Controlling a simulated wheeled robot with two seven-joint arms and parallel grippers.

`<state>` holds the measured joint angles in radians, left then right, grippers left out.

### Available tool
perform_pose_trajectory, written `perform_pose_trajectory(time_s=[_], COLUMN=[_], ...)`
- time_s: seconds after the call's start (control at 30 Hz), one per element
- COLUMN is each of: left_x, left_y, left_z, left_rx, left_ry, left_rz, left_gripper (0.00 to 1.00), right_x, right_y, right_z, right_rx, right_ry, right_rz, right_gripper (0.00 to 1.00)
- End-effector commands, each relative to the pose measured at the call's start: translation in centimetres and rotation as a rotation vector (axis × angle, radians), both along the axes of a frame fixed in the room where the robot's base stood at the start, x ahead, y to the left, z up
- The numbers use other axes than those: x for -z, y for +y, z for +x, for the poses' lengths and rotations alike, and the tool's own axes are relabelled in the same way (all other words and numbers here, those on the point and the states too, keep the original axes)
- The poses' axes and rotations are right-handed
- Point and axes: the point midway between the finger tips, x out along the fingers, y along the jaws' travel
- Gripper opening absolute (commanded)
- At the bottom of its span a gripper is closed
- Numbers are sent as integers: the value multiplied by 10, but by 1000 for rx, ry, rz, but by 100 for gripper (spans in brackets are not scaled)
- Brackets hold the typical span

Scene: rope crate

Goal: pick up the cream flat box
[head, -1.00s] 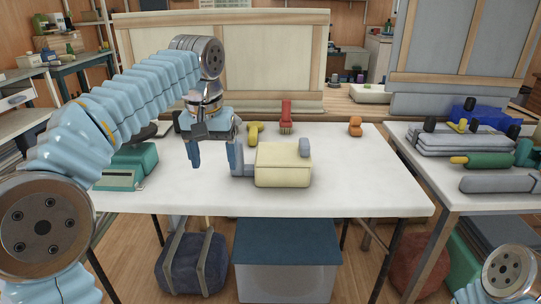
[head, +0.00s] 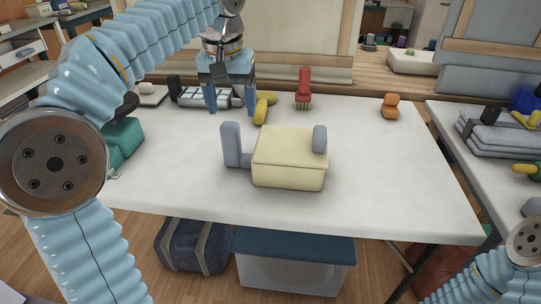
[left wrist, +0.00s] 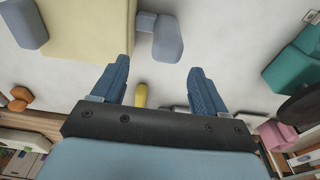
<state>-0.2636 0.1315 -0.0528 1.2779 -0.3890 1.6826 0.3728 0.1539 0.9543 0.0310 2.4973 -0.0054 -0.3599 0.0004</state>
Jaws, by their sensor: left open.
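The cream flat box (head: 290,160) lies on the white table, with a grey upright piece (head: 230,144) at its left and a smaller grey piece (head: 320,139) at its right end. My left gripper (head: 232,106) is open and empty, behind and left of the box in the head view, apart from it. In the left wrist view the box (left wrist: 88,28) shows at the top left, beyond the open fingers (left wrist: 158,75). A grey piece (left wrist: 168,38) lies ahead between the fingertips. My right gripper is not in view; only part of my right arm shows.
A teal object (head: 122,140) is at the left. The table's front and right are clear. A second table holds grey items (head: 490,135).

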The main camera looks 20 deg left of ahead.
Motion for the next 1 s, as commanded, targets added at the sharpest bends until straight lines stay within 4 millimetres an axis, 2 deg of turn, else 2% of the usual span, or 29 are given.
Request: perform_pose_trajectory(time_s=[0.03, 0.1, 0.37, 0.6, 0.73, 0.93, 1.0], left_x=[14, 27, 50, 87, 96, 96, 96], left_y=[1, 1, 3, 7, 8, 8, 8], left_z=[0, 2, 2, -4, -3, -2, -2], left_rx=[0, 0, -1, 0, 0, 0, 0], left_ry=[3, 2, 1, 2, 1, 0, 0], left_rz=[0, 0, 0, 0, 0, 0, 0], left_gripper=[73, 73, 73, 73, 73, 73, 64], right_x=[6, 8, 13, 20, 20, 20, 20], right_y=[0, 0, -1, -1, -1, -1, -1], right_z=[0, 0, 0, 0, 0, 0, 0], right_rx=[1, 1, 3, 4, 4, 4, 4], right_ry=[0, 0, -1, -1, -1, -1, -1], right_rz=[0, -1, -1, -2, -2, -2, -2], right_gripper=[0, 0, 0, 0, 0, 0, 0])
